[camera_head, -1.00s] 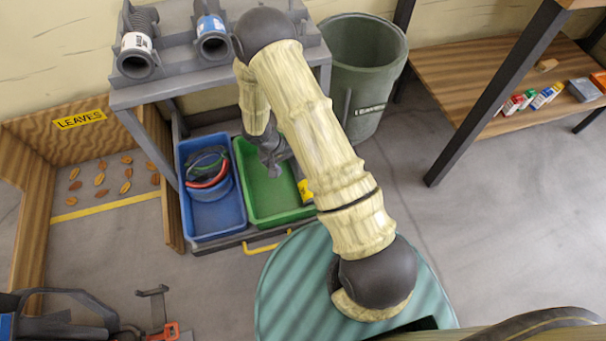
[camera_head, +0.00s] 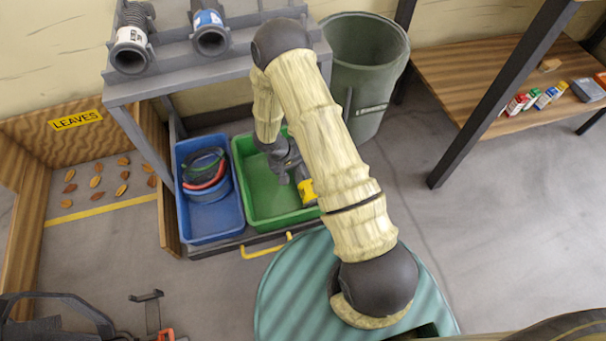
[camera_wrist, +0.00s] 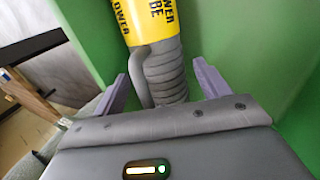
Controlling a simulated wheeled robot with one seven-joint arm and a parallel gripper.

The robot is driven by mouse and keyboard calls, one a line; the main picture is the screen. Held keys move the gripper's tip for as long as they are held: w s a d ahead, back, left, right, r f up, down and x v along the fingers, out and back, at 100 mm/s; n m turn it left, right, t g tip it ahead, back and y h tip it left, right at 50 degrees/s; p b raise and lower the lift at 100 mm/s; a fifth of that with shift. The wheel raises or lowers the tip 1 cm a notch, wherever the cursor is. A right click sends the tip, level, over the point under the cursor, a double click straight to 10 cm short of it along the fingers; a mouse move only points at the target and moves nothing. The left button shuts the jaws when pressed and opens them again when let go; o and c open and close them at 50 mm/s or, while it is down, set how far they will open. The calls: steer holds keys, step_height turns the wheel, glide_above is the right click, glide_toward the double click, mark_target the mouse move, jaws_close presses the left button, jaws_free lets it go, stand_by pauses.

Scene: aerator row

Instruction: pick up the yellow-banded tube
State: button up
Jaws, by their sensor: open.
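The yellow-banded tube (camera_wrist: 148,20) lies in the green tray (camera_head: 252,195). In the wrist view its yellow band with black lettering is at the top, and its grey ribbed part (camera_wrist: 165,75) runs down between my fingers. In the head view only a bit of its yellow band (camera_head: 307,190) shows beside my arm. My gripper (camera_wrist: 158,88) is open, with one purple-grey finger on each side of the ribbed part. A gap shows between the tube and the right finger. In the head view my gripper (camera_head: 292,180) is over the tray and partly hidden by my arm.
A blue tray (camera_head: 212,222) with coiled hoses stands left of the green tray. A rack above holds a white-banded tube (camera_head: 131,50) and a blue-banded tube (camera_head: 209,35). A green bin (camera_head: 365,65) stands behind right. Open floor lies to the right.

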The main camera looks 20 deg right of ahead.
stand_by(0.4)
steer(key=c, duration=1.2)
step_height(320, 180, up, 18)
steer(key=p, duration=0.7)
steer(key=shift+r, duration=0.1)
steer(key=w+r, duration=0.1)
steer(key=r, duration=0.1)
steer(key=w+d+r+p, duration=0.1)
steer(key=w+r, duration=0.1)
steer(key=shift+w+r+p, duration=0.1)
steer(key=shift+p, duration=0.2)
steer(key=shift+a, duration=0.15)
